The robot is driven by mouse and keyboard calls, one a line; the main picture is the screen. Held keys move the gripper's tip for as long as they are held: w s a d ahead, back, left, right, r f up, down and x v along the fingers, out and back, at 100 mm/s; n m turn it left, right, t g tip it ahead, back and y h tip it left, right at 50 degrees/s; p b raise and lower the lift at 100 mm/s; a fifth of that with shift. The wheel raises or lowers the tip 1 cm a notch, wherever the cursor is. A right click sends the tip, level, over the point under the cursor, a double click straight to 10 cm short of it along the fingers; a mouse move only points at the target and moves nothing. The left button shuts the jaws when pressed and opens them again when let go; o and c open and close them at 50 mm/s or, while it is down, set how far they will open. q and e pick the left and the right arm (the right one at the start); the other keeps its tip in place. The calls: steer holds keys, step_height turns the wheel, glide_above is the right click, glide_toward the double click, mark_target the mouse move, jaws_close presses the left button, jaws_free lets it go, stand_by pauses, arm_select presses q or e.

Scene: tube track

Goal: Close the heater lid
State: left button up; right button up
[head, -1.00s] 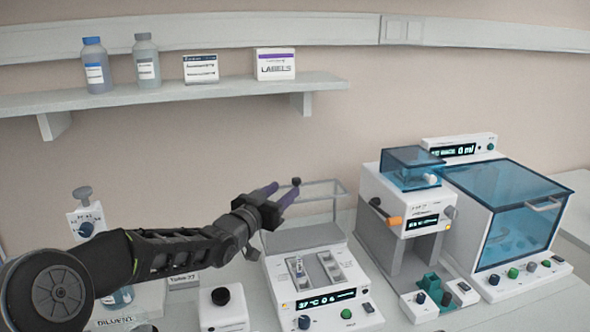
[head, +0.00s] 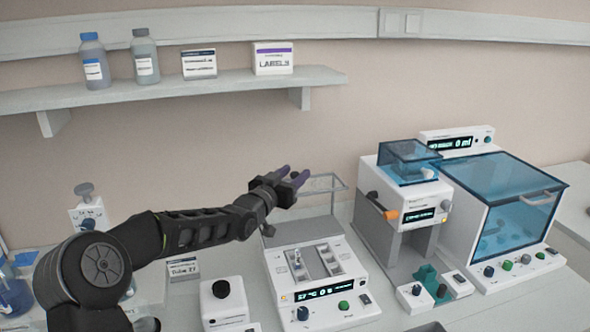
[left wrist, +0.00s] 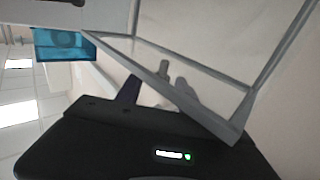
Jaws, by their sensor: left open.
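The heater (head: 283,272) is a white block with a lit display, and a tube stands in its wells. Its lid (head: 335,184) is a clear pane in a grey frame, raised at the back of the heater. In the left wrist view the lid frame (left wrist: 158,84) crosses close in front of my gripper. My left gripper (head: 293,176) is open, with purple fingertips beside the lid's left end, above the heater's back. I cannot tell whether the fingers touch the frame. One purple finger (left wrist: 128,92) shows behind the lid in the left wrist view. My right gripper is out of view.
A machine with a blue cover (head: 408,160) and a blue-lidded cabinet (head: 512,205) stand to the right. A white block with a black knob (head: 222,300) is left of the heater. A shelf (head: 200,86) with bottles and boxes hangs above.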

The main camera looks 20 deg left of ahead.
arm_select(q)
steer(key=shift+w, duration=0.55)
steer(key=shift+c, duration=0.3)
jaws_close()
stand_by(0.8)
